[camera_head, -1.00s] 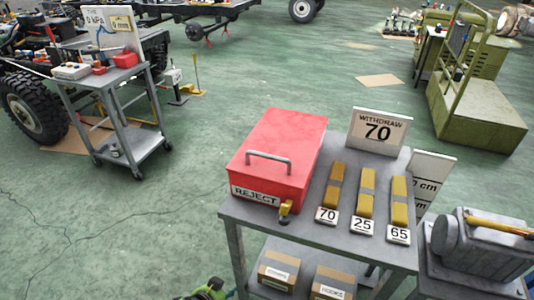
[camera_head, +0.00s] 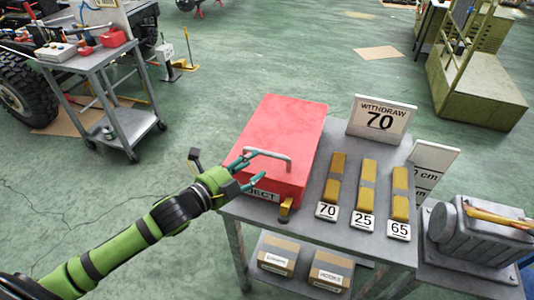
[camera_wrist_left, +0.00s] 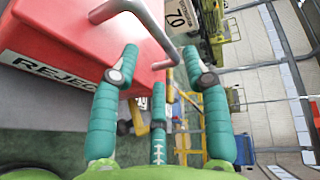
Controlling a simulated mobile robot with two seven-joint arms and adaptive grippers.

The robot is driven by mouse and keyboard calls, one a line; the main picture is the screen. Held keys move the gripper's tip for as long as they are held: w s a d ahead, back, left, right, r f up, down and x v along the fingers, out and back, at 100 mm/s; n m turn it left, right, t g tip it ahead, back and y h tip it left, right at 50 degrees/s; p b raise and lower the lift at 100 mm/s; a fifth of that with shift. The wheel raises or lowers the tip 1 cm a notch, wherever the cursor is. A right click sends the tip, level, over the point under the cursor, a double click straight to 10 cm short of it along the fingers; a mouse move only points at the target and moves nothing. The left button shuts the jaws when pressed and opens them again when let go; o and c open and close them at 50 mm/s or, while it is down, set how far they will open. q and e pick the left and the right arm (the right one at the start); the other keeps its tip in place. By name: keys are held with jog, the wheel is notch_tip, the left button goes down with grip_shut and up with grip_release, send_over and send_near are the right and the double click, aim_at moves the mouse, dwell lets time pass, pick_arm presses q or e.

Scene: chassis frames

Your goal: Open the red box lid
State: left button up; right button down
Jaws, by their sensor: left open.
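The red box (camera_head: 285,129) stands at the left of the grey table, its lid shut. A grey bar handle (camera_head: 268,154) sits on the lid near its front edge. A REJECT label, partly hidden by my fingers, is on the front, and a yellow latch or padlock (camera_head: 286,207) hangs at the front right. My left gripper (camera_head: 246,176) is open, its teal fingers in front of the box near the handle. In the left wrist view the handle (camera_wrist_left: 138,12) shows just beyond the spread fingers (camera_wrist_left: 160,80); I cannot tell whether they touch it. My right gripper is not in view.
Yellow bars with plates 70, 25 and 65 (camera_head: 363,190) lie right of the box. A WITHDRAW 70 sign (camera_head: 381,118) stands behind them. Cardboard boxes (camera_head: 276,254) sit on the lower shelf. A grey cart (camera_head: 110,90) stands at the left, with open floor between.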

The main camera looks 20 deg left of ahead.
aim_at(267, 155)
pick_arm(q)
jog(key=p+x, duration=0.1)
jog(key=x, duration=0.4)
jog(key=shift+w+a, duration=0.1)
jog(key=shift+x, duration=0.85)
jog(key=shift+f, duration=0.15)
grip_shut()
